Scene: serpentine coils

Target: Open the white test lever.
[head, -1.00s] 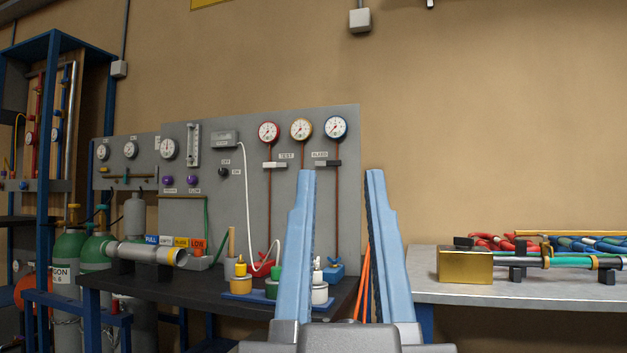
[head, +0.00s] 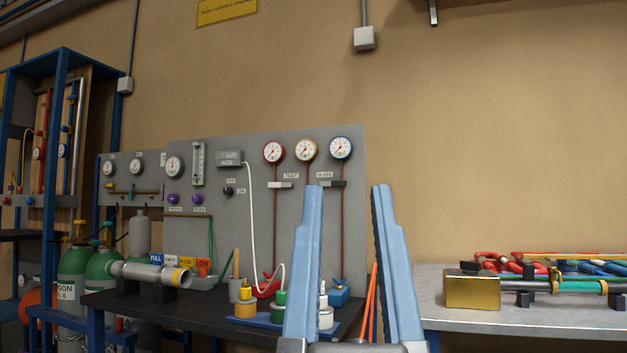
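The white test lever (head: 280,185) sits on the grey gauge panel (head: 235,150), left of the "TEST" label and below the left red-rimmed gauge (head: 274,152). It lies horizontal across a thin red-brown pipe. A dark lever (head: 332,184) sits to its right, by another label. My gripper (head: 348,188) is open and empty. Its two blue fingers stand upright in front of the panel's right edge, right of the white lever and apart from it in the picture. The left finger hides part of the panel and bench.

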